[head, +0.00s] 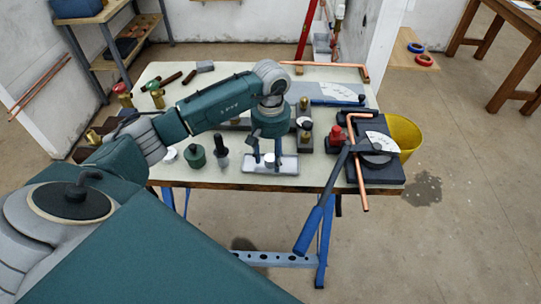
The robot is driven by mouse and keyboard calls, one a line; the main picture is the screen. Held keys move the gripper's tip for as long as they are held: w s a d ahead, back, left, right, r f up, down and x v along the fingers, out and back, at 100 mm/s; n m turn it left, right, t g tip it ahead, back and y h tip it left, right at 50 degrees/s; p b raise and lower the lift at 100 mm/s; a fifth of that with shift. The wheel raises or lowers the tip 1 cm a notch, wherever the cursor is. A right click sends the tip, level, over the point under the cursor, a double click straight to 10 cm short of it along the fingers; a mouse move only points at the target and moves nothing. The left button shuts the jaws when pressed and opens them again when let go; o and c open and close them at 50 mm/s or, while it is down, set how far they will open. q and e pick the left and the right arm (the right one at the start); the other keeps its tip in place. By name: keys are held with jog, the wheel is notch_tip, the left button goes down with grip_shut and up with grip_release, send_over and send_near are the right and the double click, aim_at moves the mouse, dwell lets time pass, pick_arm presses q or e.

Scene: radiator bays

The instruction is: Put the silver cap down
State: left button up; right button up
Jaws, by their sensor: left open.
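The silver cap (269,158) is a small pale cylinder standing on a light grey tray (289,167) near the front edge of the workbench. My left gripper (267,160) points down over the tray, with its fingers open on either side of the cap. The picture is too small to tell whether a finger touches it. My right gripper is not in view.
A green knobbed piece (195,156) and a dark-handled tool (221,151) stand left of the tray. A pipe bender (375,150) with a copper pipe is at right, beside a yellow bucket (403,135). A blue-gripped lever (314,230) overhangs the front edge.

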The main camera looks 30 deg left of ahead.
aim_at(271, 157)
pick_arm(q)
jog(key=shift+r+p, duration=0.5)
jog(key=shift+p, duration=0.1)
jog(key=shift+r+p, duration=0.45)
jog(key=shift+w+a+r+b, duration=0.1)
jog(key=shift+w+r+b, duration=0.05)
jog(key=shift+r+b, duration=0.7)
notch_tip(271, 157, up, 10)
jog(key=b, duration=0.2)
jog(key=shift+f+b, duration=0.2)
jog(key=shift+b, duration=0.2)
